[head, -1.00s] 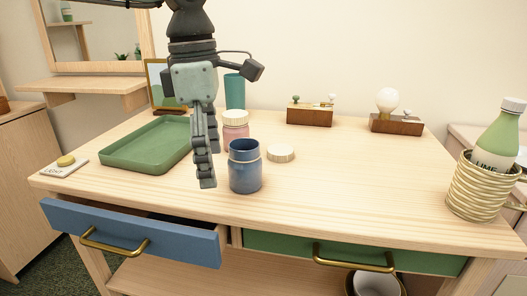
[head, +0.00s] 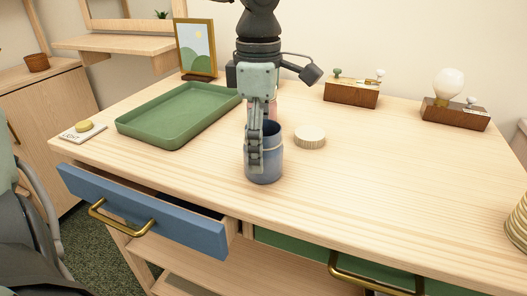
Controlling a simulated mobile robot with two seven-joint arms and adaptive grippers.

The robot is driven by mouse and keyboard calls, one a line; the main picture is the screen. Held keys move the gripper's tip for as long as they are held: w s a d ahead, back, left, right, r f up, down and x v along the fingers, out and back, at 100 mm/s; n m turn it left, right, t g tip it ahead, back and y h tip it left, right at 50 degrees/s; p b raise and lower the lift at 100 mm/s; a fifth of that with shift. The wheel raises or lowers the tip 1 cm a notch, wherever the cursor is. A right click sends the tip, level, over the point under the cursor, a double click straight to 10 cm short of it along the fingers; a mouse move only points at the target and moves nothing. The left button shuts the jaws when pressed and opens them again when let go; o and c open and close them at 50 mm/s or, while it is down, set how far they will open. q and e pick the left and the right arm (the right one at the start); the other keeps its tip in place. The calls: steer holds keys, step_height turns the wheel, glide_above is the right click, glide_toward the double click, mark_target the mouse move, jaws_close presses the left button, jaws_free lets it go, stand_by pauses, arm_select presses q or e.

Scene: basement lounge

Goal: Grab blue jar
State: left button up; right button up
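The blue jar (head: 268,165) stands upright and open-topped on the wooden desk, near its front edge, in the head view. My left gripper (head: 254,155) points straight down at the jar. Its visible finger overlaps the left part of the jar's near side. The fingers are seen nearly edge-on, so I cannot tell how far apart they are or whether they touch the jar. Any finger behind the jar is hidden. My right gripper is not in view.
A pink jar (head: 272,107) is mostly hidden behind my gripper. A cream lid (head: 310,137) lies right of the blue jar. A green tray (head: 131,132) lies left. The blue-fronted drawer (head: 140,212) is partly open below. The desk's right middle is clear.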

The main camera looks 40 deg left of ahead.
arm_select(q)
steer(key=shift+f, duration=0.7)
steer(key=c, duration=1.4)
steer(key=shift+o, duration=0.2)
